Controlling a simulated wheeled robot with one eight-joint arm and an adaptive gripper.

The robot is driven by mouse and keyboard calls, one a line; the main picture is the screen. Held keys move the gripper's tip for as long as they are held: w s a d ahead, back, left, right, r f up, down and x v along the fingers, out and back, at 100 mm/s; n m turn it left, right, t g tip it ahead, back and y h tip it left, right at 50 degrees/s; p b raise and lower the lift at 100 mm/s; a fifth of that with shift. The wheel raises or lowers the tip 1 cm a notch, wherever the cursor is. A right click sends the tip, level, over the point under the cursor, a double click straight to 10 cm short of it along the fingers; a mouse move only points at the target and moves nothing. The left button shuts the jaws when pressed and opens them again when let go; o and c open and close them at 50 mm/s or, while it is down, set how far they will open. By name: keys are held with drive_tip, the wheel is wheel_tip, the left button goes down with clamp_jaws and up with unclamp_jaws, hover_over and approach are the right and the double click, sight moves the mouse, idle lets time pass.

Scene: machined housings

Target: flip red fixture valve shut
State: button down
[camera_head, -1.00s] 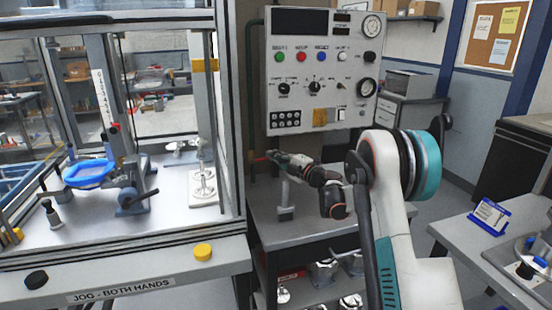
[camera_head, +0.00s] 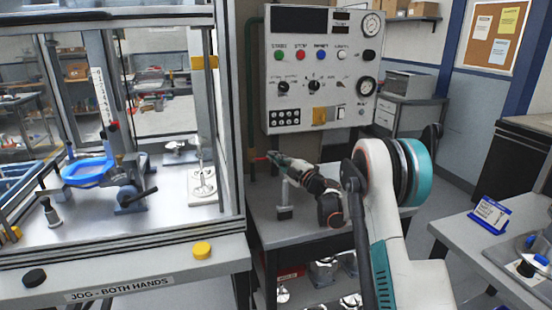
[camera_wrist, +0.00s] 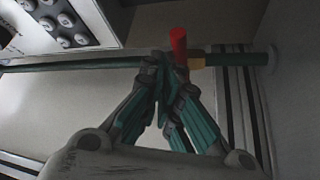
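The red valve handle (camera_head: 261,159) sticks out sideways across the vertical green pipe left of the control panel in the head view. In the wrist view the red handle (camera_wrist: 178,44) stands across the green pipe (camera_wrist: 80,66), beside a brass-coloured valve body (camera_wrist: 197,61). My gripper (camera_wrist: 168,70) has its fingertips drawn together right at the handle, with the red end showing past them. I see no clear grip on the handle. In the head view my gripper (camera_head: 275,160) reaches left to the handle; its tips are small there.
The control panel (camera_head: 322,75) hangs just above and right of the gripper. A grey bench (camera_head: 300,222) with a small stand (camera_head: 285,200) lies below the arm. A glazed machine enclosure (camera_head: 226,120) stands close on the left.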

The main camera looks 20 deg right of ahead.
drive_tip(key=v, duration=1.2)
drive_tip(key=shift+d, duration=0.1)
drive_tip(key=s+r+m+h, duration=0.5)
drive_tip(key=r+m+h, duration=0.15)
drive_tip(key=r, duration=0.25)
drive_tip(key=s+r+m+h, duration=0.4)
drive_tip(key=r+m+h, duration=0.2)
drive_tip(key=r+m, duration=0.3)
drive_tip(key=s+a+f+m+g+y, duration=0.1)
drive_tip(key=s+a+f+g, duration=0.2)
drive_tip(key=s, duration=0.9)
drive_tip(key=s+a+f+m+g+y, duration=0.1)
drive_tip(key=s+a+f+g, duration=0.3)
drive_tip(key=s, duration=0.8)
drive_tip(key=s+a+f+m+g+y, duration=0.1)
drive_tip(key=s+a+f+m+g, duration=0.1)
drive_tip(key=s+a+f+g, duration=0.2)
drive_tip(key=s+a+f, duration=0.3)
drive_tip(key=s+f, duration=0.2)
drive_tip(key=s, duration=0.3)
drive_tip(key=shift+f, duration=0.25)
